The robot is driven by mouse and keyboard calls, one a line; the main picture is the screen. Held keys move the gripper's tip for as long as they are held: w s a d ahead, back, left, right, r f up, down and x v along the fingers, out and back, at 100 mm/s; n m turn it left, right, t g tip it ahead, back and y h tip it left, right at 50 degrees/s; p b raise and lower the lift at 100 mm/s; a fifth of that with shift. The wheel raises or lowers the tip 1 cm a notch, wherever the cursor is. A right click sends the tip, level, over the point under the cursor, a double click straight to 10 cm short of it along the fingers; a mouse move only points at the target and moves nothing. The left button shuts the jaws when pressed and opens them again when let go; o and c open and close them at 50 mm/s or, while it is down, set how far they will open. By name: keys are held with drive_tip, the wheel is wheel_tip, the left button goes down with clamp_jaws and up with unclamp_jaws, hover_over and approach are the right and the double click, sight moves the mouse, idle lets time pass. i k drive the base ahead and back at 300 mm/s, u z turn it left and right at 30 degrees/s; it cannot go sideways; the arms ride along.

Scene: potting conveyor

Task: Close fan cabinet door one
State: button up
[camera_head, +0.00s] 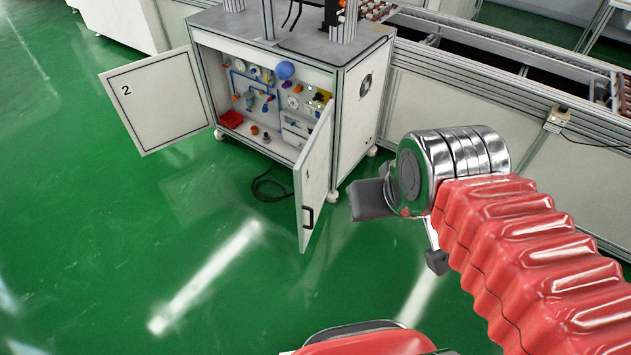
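The fan cabinet (355,125) is a light grey box on feet with a round fan grille on its right side. Its front is open and shows gauges, pipes and valves inside. Door one (314,180) is the right-hand door, swung outward and seen nearly edge-on, with a dark handle (308,217) near its free edge. The other door, marked 2 (158,100), stands wide open to the left. My gripper (404,230) is to the right of door one in the picture, apart from it. Its two dark fingers are spread with nothing visible between them.
A black cable (268,188) lies coiled on the green floor (130,240) below the cabinet opening. A conveyor (480,85) with pale side panels runs behind and to the right. The floor in front of the cabinet is clear.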

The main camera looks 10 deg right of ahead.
sight(313, 170)
drive_tip(key=z, duration=0.05)
drive_tip(key=i, duration=1)
drive_tip(key=u, duration=0.05)
